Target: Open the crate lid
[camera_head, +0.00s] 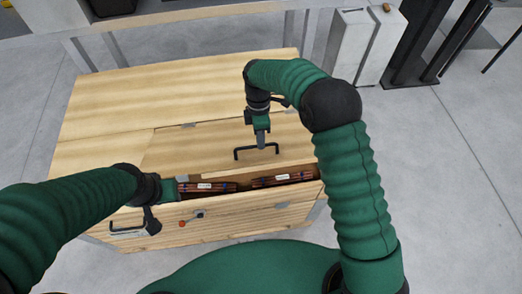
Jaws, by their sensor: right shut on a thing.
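The wooden crate (105,100) stands in front of me. Its lid (190,148) is a pale wood panel with a black handle (240,153). A gap runs along the lid's front edge, and copper tubes (208,187) with white labels show inside. My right gripper (261,145) reaches down from above and is shut on the lid handle. My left gripper (178,190) is low at the left end of the gap, by the crate's front edge; its fingers are too small to read, and I cannot tell whether it touches the crate.
A black handle (128,231) and a red button (182,223) are on the crate's front. A table (190,14) stands behind the crate. A white cabinet (352,45) and dark stands (415,45) are at the back right. The grey floor (450,170) at the right is clear.

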